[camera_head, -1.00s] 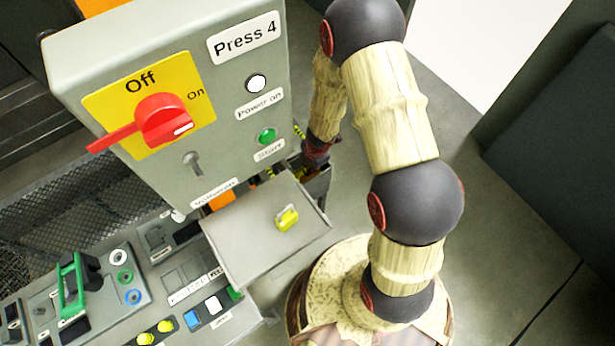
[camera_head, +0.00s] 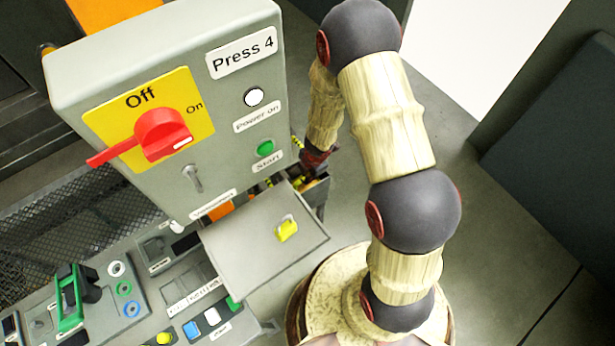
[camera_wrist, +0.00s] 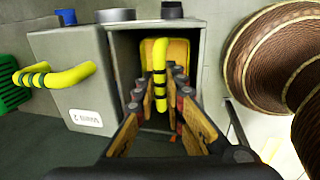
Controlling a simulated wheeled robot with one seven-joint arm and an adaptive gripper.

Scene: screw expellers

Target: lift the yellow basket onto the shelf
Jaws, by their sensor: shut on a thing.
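In the wrist view, the yellow basket (camera_wrist: 181,52) sits inside an open grey housing (camera_wrist: 122,45). Its yellow handle with black bands (camera_wrist: 159,60) points toward the camera. My gripper (camera_wrist: 159,92) has its fingers on both sides of this handle and is shut on it. The fingers hide the lower part of the basket. In the head view, my gripper is small beside the control cabinet and the basket cannot be made out clearly. I cannot identify the shelf in either view.
In the wrist view, a closed grey box (camera_wrist: 75,85) with a similar striped handle (camera_wrist: 58,77) stands left, near a green crate (camera_wrist: 12,92). The grey Press 4 cabinet (camera_head: 225,110), with a red switch (camera_head: 162,135), stands close to my arm. Button panels (camera_head: 125,285) lie below.

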